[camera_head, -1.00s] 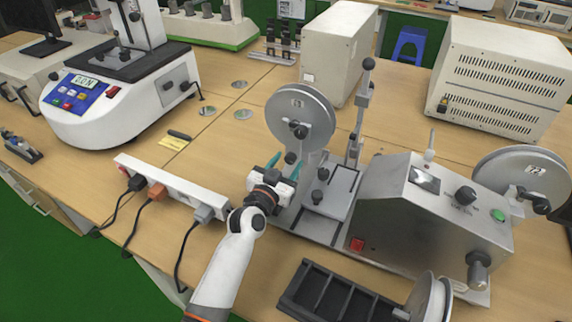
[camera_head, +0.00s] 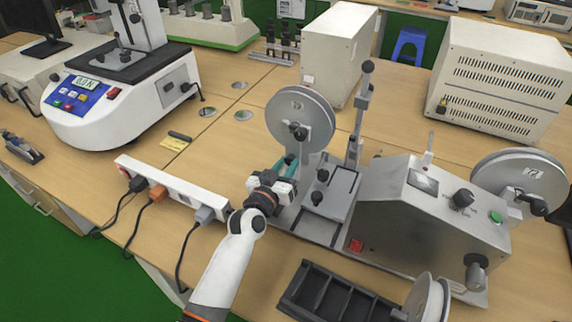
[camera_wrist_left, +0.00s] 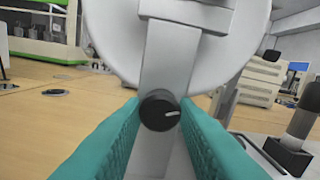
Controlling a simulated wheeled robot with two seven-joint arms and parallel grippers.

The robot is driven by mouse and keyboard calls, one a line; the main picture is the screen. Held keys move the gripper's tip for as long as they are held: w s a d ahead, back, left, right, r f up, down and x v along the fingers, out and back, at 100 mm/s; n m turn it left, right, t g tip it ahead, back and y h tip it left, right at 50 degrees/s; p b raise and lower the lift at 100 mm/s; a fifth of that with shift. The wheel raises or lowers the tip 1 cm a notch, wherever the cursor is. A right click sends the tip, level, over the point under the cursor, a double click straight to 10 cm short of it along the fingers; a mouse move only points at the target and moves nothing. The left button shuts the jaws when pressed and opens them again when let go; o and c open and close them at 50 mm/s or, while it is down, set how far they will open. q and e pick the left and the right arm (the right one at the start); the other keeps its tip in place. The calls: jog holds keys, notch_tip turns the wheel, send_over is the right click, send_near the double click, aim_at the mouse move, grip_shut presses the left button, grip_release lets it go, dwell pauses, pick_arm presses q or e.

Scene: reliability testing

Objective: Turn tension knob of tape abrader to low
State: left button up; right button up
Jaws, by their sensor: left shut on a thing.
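The tape abrader (camera_head: 425,215) is a grey metal machine with a reel (camera_head: 300,118) on an upright post at its left end. A small black knob (camera_wrist_left: 159,110) with a white pointer mark is on that post below the reel; it also shows in the head view (camera_head: 291,158). The mark points right and slightly up in the left wrist view. My left gripper (camera_head: 284,167) reaches the post from the front. Its teal fingers are shut on the knob, one on each side, as the left wrist view (camera_wrist_left: 160,118) shows. My right gripper is not in view.
A white power strip (camera_head: 172,187) with plugs lies left of my left arm. A black compartment tray (camera_head: 335,297) lies at the front edge. A white tester (camera_head: 120,95) stands at the left, and beige boxes (camera_head: 500,75) stand behind.

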pick_arm(q)
jog(key=shift+n, duration=1.7)
jog(key=o, duration=1)
jog(key=v, duration=1.2)
